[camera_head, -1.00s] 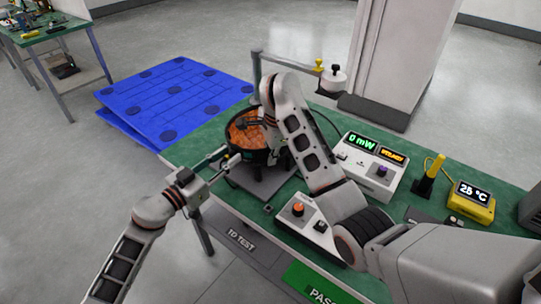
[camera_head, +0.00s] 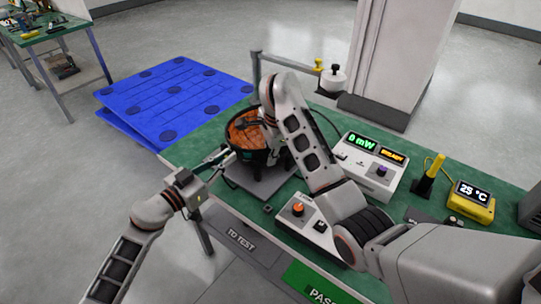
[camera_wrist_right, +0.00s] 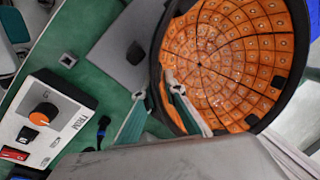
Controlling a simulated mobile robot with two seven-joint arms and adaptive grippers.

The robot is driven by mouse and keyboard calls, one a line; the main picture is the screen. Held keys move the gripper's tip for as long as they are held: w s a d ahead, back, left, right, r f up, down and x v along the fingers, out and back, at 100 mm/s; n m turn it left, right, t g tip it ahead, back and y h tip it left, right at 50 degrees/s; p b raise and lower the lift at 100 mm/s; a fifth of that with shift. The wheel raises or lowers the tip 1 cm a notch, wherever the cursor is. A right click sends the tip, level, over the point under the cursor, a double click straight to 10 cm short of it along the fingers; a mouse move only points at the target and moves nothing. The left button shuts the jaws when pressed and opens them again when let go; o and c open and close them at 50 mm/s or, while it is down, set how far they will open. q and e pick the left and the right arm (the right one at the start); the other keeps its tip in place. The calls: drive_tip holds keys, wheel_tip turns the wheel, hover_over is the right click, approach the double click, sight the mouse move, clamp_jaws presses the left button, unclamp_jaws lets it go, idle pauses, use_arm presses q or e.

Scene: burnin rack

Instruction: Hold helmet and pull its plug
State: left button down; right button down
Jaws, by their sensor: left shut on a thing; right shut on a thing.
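The helmet (camera_head: 236,117) is a dark bowl with an orange tiled inside, open side up, above a grey pad. It fills the upper right of the right wrist view (camera_wrist_right: 215,55). My right gripper (camera_wrist_right: 160,112) is shut on the helmet's rim, one teal finger on each side. In the head view my right arm hides most of this grip. My left gripper (camera_head: 226,157) is at the helmet's left side, shut on a small dark piece that seems to be the plug (camera_head: 216,157). The piece is too small to make out clearly, and I cannot tell whether it touches the helmet.
The grey pad (camera_head: 262,185) lies on the green bench. A white box with an orange knob (camera_head: 298,209) stands in front, and a meter reading 0 mW (camera_head: 372,165) stands to the right. A post with an arm (camera_head: 290,62) rises behind. Blue pallets (camera_head: 175,95) lie beyond the bench.

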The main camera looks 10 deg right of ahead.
use_arm(q)
drive_tip(key=shift+v, duration=2.85)
use_arm(e)
drive_tip(key=shift+f, duration=0.1)
drive_tip(key=c, duration=2)
unclamp_jaws()
drive_tip(key=shift+c, duration=0.2)
